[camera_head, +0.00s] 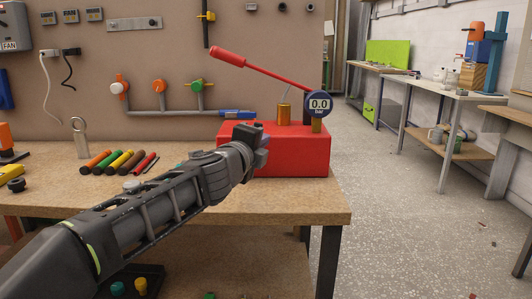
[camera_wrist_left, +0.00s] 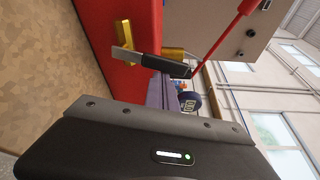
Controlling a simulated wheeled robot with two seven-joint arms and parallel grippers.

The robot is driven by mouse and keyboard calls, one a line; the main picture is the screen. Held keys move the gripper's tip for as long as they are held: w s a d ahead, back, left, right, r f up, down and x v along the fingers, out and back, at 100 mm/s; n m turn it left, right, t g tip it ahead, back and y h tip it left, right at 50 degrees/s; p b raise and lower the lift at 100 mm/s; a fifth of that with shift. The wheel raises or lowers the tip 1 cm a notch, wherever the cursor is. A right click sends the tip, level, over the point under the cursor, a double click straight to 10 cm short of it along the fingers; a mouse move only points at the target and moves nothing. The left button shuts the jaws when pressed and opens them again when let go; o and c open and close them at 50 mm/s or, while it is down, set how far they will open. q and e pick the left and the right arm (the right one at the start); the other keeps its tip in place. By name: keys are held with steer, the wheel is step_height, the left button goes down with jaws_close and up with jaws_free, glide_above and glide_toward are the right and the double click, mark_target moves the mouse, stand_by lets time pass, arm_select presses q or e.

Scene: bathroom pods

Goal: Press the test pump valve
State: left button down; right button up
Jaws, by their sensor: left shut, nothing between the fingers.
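The test pump (camera_head: 300,155) is a red box standing on the wooden workbench, with a long red lever (camera_head: 262,70), a brass cylinder (camera_head: 283,113) and a round gauge (camera_head: 319,104) reading 0.0 bar. My left gripper (camera_head: 252,138) is in front of the box and covers part of its front face. It is shut and empty. In the left wrist view, a brass-yellow valve (camera_wrist_left: 124,29) sticks out from the red face right beside the fingertips and is partly hidden behind them. I cannot tell whether they touch. The valve is hidden in the head view. My right gripper is out of view.
A pipe with colored valves (camera_head: 160,108) is on the back panel. The aisle floor (camera_head: 400,220) to the right is mostly clear.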

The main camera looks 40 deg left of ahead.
arm_select(q)
steer(key=shift+s+a+r, duration=0.35)
steer(key=shift+s+a, duration=0.1)
steer(key=shift+a, duration=0.25)
stand_by(0.5)
